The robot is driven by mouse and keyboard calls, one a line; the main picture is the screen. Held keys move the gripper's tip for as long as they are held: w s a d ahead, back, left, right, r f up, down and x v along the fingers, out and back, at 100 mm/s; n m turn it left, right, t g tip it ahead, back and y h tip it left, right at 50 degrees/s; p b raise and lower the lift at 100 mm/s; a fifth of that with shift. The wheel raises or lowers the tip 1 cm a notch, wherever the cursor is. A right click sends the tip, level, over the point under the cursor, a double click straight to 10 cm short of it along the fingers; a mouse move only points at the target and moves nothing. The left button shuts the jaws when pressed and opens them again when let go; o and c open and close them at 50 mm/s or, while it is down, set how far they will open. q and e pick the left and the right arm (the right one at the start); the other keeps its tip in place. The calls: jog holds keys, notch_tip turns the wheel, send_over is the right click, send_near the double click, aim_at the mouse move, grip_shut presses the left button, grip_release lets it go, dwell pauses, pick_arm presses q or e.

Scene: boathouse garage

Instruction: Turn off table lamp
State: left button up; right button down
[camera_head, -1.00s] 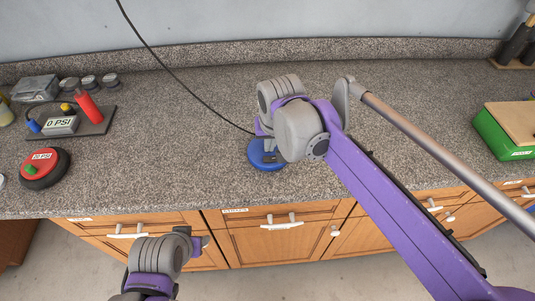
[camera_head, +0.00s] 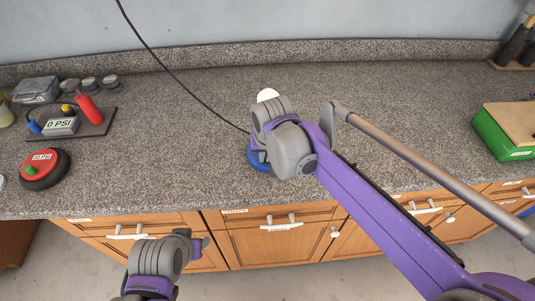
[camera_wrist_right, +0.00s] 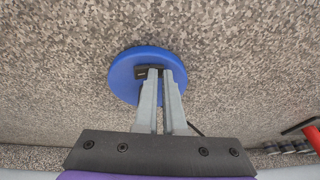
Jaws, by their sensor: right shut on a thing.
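The table lamp has a round blue base (camera_head: 258,160) on the counter, mostly hidden behind my right wrist in the head view. A white rounded part (camera_head: 267,95), seemingly its bulb, shows above that wrist. In the right wrist view the blue base (camera_wrist_right: 125,80) lies under my fingers, with a small dark piece (camera_wrist_right: 141,73) at the fingertips. My right gripper (camera_wrist_right: 162,72) is shut with its fingers close together at the lamp; the exact contact is hidden. My left gripper (camera_head: 202,241) is low in front of the drawers; its fingers cannot be made out.
A black cord (camera_head: 185,80) runs across the counter (camera_head: 400,110) to the lamp. At left are a red-topped gauge (camera_head: 45,168) and a dark board (camera_head: 97,122) with a red cylinder. A green box (camera_head: 500,140) stands at right. The counter between is clear.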

jog(key=shift+s+d+f, duration=0.1)
jog(key=shift+s+f, duration=0.1)
jog(key=shift+f, duration=0.15)
jog(key=shift+w+d+r, duration=0.1)
jog(key=shift+d, duration=0.3)
jog(key=shift+r+p, duration=0.25)
jog(key=shift+p, duration=0.1)
jog(key=r+p, duration=0.2)
jog(key=r, duration=0.1)
jog(key=r+p, duration=0.1)
jog(key=r, duration=0.1)
jog(key=shift+w, duration=0.3)
jog(key=a+v, duration=0.2)
jog(key=v, duration=0.7)
jog(key=shift+s, duration=0.35)
